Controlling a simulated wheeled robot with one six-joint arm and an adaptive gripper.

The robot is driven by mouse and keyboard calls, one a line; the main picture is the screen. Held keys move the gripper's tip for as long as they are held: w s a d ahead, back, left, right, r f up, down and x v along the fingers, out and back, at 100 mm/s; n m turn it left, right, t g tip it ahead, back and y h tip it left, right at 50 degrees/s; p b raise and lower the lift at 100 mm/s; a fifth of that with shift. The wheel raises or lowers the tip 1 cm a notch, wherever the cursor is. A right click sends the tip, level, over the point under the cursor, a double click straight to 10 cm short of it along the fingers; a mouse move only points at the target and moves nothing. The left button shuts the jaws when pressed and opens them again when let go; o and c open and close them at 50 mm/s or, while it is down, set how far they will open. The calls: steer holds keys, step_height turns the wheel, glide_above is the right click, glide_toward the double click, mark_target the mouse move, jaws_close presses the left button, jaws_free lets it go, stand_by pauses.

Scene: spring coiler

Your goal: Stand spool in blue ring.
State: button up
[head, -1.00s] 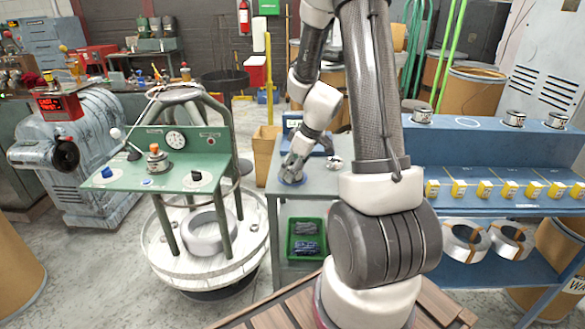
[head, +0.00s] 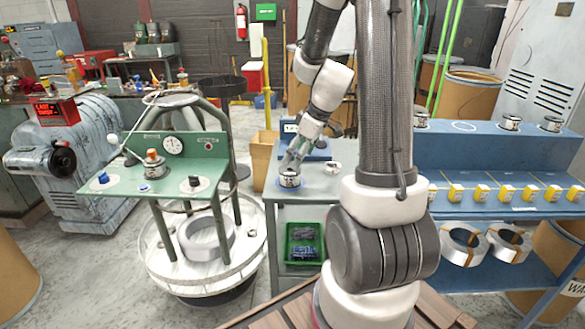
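A small silver spool with a dark top (head: 290,179) stands upright on the grey table. A blue ring (head: 306,185) is marked on the tabletop around its base, and the spool appears to be inside it. My gripper (head: 291,164) is just above the spool, pointing down, with its fingers apart. The fingers look clear of the spool, though the gap is small in this view.
A silver ring-shaped item (head: 333,168) lies right of the spool, and a blue box (head: 312,148) stands behind. A green bin (head: 304,243) sits below. The blue shelf (head: 470,150) at right holds several spools. The green control panel (head: 160,170) stands left.

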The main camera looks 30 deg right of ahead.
steer(key=s+a+r+m, duration=0.2)
steer(key=s+a+r, duration=0.2)
steer(key=s+r, duration=0.55)
steer(key=s+a+r+m+h, duration=0.1)
steer(key=s+r+m, duration=0.1)
steer(key=s, duration=0.4)
steer(key=s+a+r+m+h, duration=0.1)
steer(key=s+r+m, duration=0.1)
steer(key=s, duration=0.4)
steer(key=shift+a+r+m+h, duration=0.3)
steer(key=shift+a+r, duration=0.05)
steer(key=shift+r, duration=0.5)
steer(key=shift+w, duration=0.1)
